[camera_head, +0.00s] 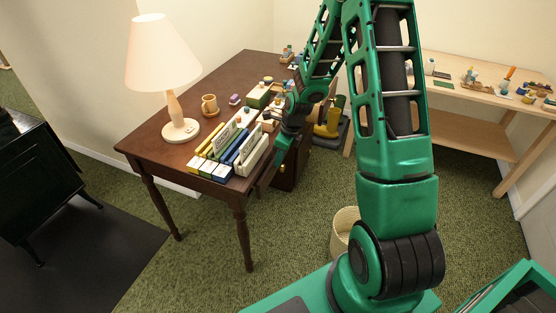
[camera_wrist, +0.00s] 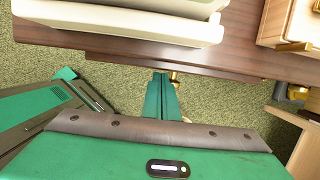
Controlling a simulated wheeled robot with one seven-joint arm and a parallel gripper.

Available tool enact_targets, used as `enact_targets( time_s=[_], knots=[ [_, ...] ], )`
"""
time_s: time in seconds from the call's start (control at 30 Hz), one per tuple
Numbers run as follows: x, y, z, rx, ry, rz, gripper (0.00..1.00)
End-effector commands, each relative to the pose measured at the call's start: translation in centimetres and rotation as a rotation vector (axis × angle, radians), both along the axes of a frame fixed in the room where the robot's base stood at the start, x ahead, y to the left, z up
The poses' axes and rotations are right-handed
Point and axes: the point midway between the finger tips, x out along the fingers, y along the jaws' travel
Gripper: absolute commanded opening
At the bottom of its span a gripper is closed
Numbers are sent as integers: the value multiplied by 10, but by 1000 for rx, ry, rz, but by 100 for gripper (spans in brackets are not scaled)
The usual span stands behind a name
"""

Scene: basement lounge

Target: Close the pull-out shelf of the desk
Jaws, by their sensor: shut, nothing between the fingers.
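The desk (camera_head: 130,139) is dark brown wood with turned legs. In the wrist view its top (camera_wrist: 240,45) runs across the upper part. A thin brown board, seemingly the pull-out shelf (camera_wrist: 120,61), shows along the desk's front edge and sticks out only a little. A small brass knob (camera_wrist: 175,77) shows at its front. My gripper (camera_wrist: 160,78) is shut and empty, its green fingertips at the board's front edge beside the knob. I cannot tell whether they touch. In the head view my arm hides most of this edge, and the gripper is beside the desk's front.
A woven basket (camera_head: 344,228) is on the floor near my base. A light wood workbench (camera_head: 465,93) stands at the right.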

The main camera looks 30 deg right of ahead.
Motion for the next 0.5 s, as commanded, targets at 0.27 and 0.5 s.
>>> enact_targets(
  time_s=[0.27,0.5],
  knots=[
    [-20,-24,-1,-1,2,0,0],
    [-26,-30,46,-2,-4,3,0]
  ],
)
